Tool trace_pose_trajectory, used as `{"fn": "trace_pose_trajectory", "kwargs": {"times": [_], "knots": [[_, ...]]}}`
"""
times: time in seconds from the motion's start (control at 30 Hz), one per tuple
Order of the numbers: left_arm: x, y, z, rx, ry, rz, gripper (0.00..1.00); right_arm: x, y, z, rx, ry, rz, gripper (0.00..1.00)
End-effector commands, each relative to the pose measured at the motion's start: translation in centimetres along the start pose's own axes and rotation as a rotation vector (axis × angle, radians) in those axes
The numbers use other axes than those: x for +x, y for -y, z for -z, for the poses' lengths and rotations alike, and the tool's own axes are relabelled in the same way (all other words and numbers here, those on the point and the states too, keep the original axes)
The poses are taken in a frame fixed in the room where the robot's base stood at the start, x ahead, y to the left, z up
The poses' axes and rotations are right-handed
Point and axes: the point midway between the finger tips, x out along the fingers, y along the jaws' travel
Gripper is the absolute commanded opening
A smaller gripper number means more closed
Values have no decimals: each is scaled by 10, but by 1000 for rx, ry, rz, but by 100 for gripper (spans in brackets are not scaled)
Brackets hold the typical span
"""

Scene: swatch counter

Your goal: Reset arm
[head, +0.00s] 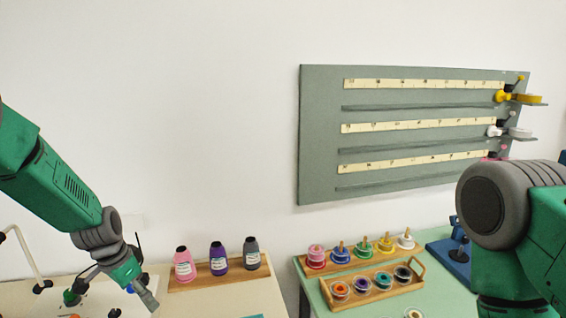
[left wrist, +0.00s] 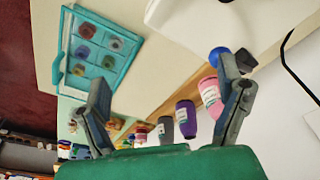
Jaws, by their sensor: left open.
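My left arm comes in from the left in the head view, with its gripper (head: 145,290) pointing down over the left counter, left of the bottles. In the left wrist view the two fingers of this gripper (left wrist: 163,115) are spread wide with nothing between them touching. A pink bottle (head: 184,265), a purple bottle (head: 218,259) and a grey bottle (head: 251,253) stand upright on a wooden tray (head: 190,286). They also show beyond the fingers in the left wrist view. My right arm fills the right edge of the head view; its gripper is out of view.
A grey-green wall board (head: 320,100) carries ruled strips, with yellow and white holders at its right end. Thread spools stand on a wooden rack (head: 310,272) and in a handled tray (head: 330,300) on the green table. A teal box (left wrist: 63,40) shows in the left wrist view.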

Motion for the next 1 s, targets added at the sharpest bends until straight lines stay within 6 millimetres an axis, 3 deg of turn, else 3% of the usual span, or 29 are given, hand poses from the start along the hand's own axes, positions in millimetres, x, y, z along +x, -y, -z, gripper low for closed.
{"fn": "trace_pose_trajectory", "kwargs": {"times": [0.17, 0.27, 0.33, 0.43, 0.6, 0.8, 1.0], "knots": [[49, -32, -54, -96, 57, 17, 87, 0, 0, -1, 0, 1, 0, 40], [82, -64, -102, -176, 98, 34, 87, 0, 0, -1, 0, 2, 0, 40], [101, -92, -145, -240, 126, 46, 87, 0, 0, -1, 0, 2, 0, 40], [115, -131, -199, -326, 149, 61, 87, 0, 0, -1, 0, 1, 0, 40], [113, -187, -271, -450, 171, 64, 87, 0, 0, 0, 0, 1, 0, 40], [89, -243, -334, -582, 189, 47, 87, 0, 0, -1, 0, 1, 0, 40], [137, -238, -332, -567, 166, 56, 87, 47, 0, -4, 0, 2, 0, 40]]}}
